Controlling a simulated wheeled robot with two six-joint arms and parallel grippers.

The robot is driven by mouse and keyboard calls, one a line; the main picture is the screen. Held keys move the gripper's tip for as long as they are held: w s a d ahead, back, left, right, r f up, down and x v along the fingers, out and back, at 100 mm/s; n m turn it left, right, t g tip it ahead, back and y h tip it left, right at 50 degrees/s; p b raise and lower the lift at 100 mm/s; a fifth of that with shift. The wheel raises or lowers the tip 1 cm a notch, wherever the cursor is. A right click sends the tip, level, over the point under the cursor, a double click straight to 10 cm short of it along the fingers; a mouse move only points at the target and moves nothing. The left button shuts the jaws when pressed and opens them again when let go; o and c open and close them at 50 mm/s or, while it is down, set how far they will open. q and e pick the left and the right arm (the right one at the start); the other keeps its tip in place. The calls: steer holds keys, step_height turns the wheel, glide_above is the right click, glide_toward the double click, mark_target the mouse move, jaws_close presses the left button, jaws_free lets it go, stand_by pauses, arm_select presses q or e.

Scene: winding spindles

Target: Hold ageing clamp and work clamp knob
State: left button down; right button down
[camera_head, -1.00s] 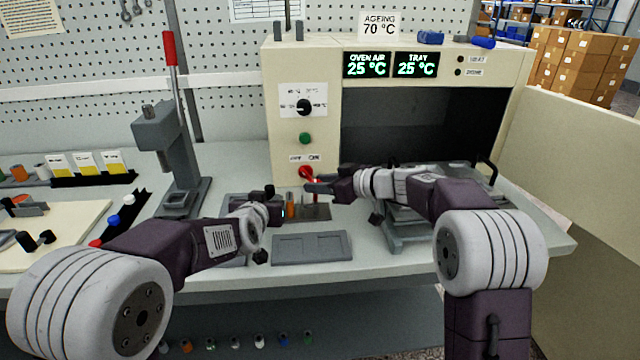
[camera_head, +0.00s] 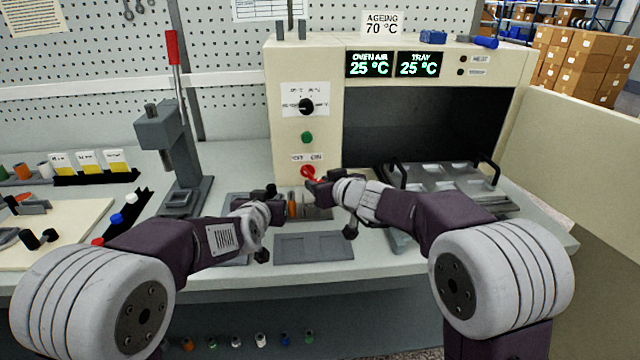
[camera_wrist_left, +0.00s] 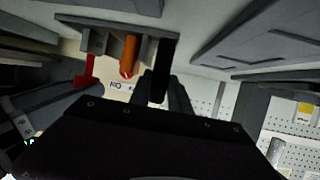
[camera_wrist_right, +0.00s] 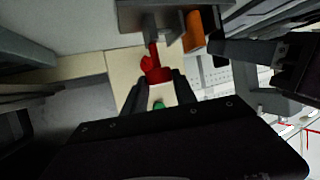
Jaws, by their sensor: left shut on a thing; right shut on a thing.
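The ageing clamp (camera_head: 318,212) is a small grey block with an orange cylinder (camera_head: 292,204) in it, at the front of the oven. My left gripper (camera_head: 277,210) is shut on the clamp's black post, which shows between its fingers in the left wrist view (camera_wrist_left: 162,68). The clamp's red T-shaped knob (camera_wrist_right: 157,72) sits on a short red stem. My right gripper (camera_head: 319,189) is shut on this knob, with a finger on each side in the right wrist view. In the head view the right gripper hides most of the knob.
A grey two-recess plate (camera_head: 314,247) lies in front of the clamp. A press with a red lever (camera_head: 173,120) stands left. The oven panel has a red switch (camera_head: 308,171) close behind my right gripper. A handled grey tray (camera_head: 450,180) is at right.

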steer(key=c, duration=1)
jaws_free()
steer(key=v, duration=1.2)
steer(key=shift+o, duration=0.2)
